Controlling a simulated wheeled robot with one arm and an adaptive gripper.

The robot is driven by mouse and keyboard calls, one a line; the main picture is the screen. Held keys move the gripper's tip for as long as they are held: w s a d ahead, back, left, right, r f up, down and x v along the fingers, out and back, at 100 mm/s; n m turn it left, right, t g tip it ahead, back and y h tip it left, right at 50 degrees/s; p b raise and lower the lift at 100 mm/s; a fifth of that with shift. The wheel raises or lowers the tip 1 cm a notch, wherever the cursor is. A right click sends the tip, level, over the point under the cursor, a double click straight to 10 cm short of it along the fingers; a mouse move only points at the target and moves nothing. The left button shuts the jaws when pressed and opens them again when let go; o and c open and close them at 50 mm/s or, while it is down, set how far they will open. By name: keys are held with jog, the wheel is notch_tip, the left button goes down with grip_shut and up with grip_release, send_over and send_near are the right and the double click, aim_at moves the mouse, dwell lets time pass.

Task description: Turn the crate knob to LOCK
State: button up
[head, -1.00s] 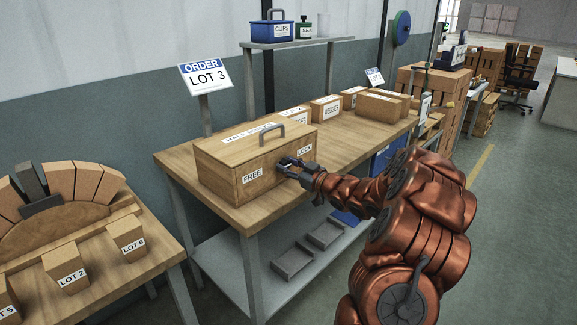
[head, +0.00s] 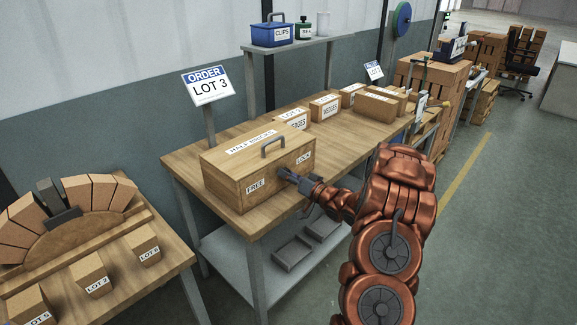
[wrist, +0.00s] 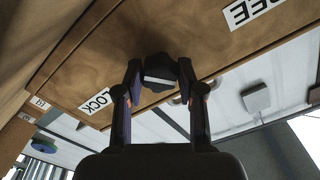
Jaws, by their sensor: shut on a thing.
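The wooden crate (head: 225,185) stands on the workbench, with a lid handle on top. Its front carries a FREE label (head: 256,186) on the left and a LOCK label (head: 304,157) on the right. In the wrist view the crate front is upside down, with LOCK (wrist: 97,101) at left and FREE (wrist: 252,10) at upper right. The dark knob (wrist: 159,69) with a pale mark sits between my fingertips. My gripper (wrist: 160,82) is shut on the knob. In the head view my gripper (head: 287,174) hides the knob, and I cannot tell where its mark points.
Several labelled boxes (head: 325,106) stand behind the crate on the bench. An ORDER LOT 3 sign (head: 208,86) rises at the crate's back left. A lower shelf (head: 240,262) holds grey trays. Another bench with lot blocks is at left.

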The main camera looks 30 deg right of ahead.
jog(key=m+p, duration=0.3)
jog(key=shift+r+m, duration=0.15)
jog(key=shift+m, duration=0.15)
jog(key=shift+m+p, duration=1.3)
jog(key=shift+m, duration=0.5)
jog(key=o, duration=1.1)
jog(key=shift+o, duration=0.2)
jog(key=shift+s, duration=0.1)
jog(key=v, duration=1.1)
jog(key=shift+s, duration=0.4)
jog(key=shift+d, duration=0.15)
